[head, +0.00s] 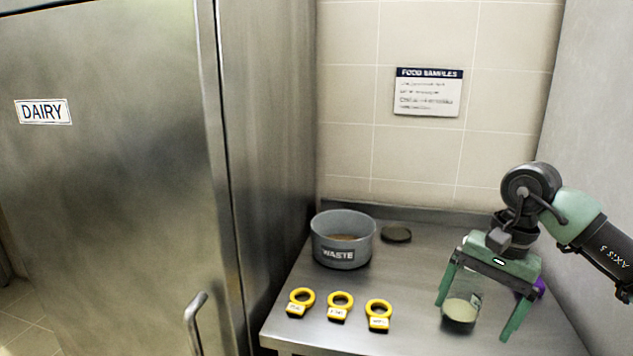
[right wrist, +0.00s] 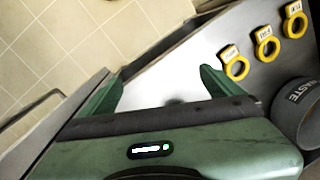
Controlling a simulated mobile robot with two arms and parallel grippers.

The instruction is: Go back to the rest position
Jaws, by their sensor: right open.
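My right gripper (head: 477,318) is over the right part of the steel table (head: 405,285), fingers pointing down and apart. Seen from the head, a small clear container (head: 460,311) shows between the fingers; I cannot tell its exact depth relative to them. In the right wrist view the gripper (right wrist: 158,88) is open, with bright steel and a dark blurred spot between its fingers. My left gripper is not in view.
A grey WASTE pot (head: 342,241) stands at the back left, beside a dark round lid (head: 397,234). Three yellow tagged rings (head: 339,305) lie along the front. Something purple (head: 538,288) is partly hidden behind a finger. A steel DAIRY door (head: 110,190) is left; a wall bounds the right.

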